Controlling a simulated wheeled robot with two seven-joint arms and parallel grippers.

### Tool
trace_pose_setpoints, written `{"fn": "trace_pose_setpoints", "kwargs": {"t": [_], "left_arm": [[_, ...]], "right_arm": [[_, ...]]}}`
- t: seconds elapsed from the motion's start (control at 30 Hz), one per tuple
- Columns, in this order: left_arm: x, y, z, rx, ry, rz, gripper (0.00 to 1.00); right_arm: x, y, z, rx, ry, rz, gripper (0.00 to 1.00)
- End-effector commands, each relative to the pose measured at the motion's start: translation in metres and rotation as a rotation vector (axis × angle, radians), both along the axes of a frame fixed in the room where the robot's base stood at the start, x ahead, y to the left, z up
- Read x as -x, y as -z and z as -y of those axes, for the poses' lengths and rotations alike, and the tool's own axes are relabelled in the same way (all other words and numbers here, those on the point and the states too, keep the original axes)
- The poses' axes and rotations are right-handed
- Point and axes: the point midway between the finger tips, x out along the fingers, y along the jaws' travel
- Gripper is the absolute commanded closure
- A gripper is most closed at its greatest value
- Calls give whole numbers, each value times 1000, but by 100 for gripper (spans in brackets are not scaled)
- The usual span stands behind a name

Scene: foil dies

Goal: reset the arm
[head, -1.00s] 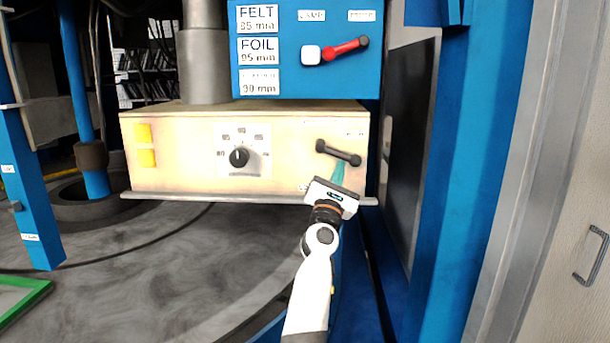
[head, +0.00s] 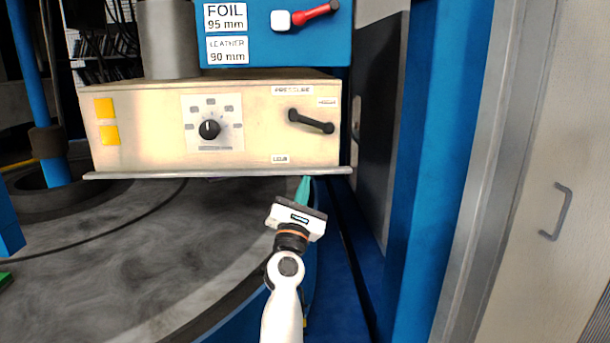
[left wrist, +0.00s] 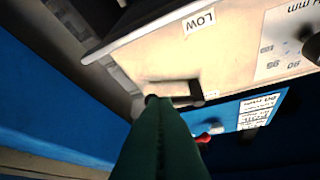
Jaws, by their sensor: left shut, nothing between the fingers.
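My left gripper (head: 303,190) is shut and empty, with its teal fingers pointing up below the front lip of the cream control box. In the head view it is apart from the black pressure lever (head: 311,121) on the box's right side, which slopes down to the right. In the left wrist view the teal fingers (left wrist: 160,130) fill the lower middle, and the black lever (left wrist: 178,90) shows beyond them. My right gripper is not in view.
The cream box (head: 260,140) has a black dial (head: 209,129) and yellow squares. A blue panel (head: 262,45) above carries a red lever (head: 318,11). A blue post (head: 430,150) stands right. A grey round table (head: 120,240) lies below left.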

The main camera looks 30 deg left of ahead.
Motion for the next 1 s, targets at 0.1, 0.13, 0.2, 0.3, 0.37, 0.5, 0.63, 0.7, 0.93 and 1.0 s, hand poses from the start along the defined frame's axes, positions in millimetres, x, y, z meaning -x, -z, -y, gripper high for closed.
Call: {"fn": "trace_pose_setpoints", "kwargs": {"t": [0.1, 0.13, 0.2, 0.3, 0.37, 0.5, 0.63, 0.7, 0.93, 1.0], "left_arm": [[6, 4, 1, 0, -2, 1, 100], [7, 4, 2, -1, -1, 0, 100], [8, 4, 2, -1, -1, 0, 100], [8, 4, 2, -1, -1, 0, 100], [8, 4, 2, -1, -1, 0, 100], [7, 4, 2, -1, -1, 0, 100], [7, 4, 2, -1, -1, 0, 100], [5, 9, 3, -10, -3, -12, 100], [-24, 107, 32, -244, -26, -268, 100], [-30, 159, 46, -372, -26, -388, 100]], "right_arm": [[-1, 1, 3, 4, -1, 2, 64], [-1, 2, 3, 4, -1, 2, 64], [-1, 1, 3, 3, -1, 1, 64], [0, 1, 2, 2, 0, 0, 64], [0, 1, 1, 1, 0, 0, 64], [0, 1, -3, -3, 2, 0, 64], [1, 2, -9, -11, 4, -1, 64], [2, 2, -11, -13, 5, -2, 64], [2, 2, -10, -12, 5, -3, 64], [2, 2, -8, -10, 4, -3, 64]]}}
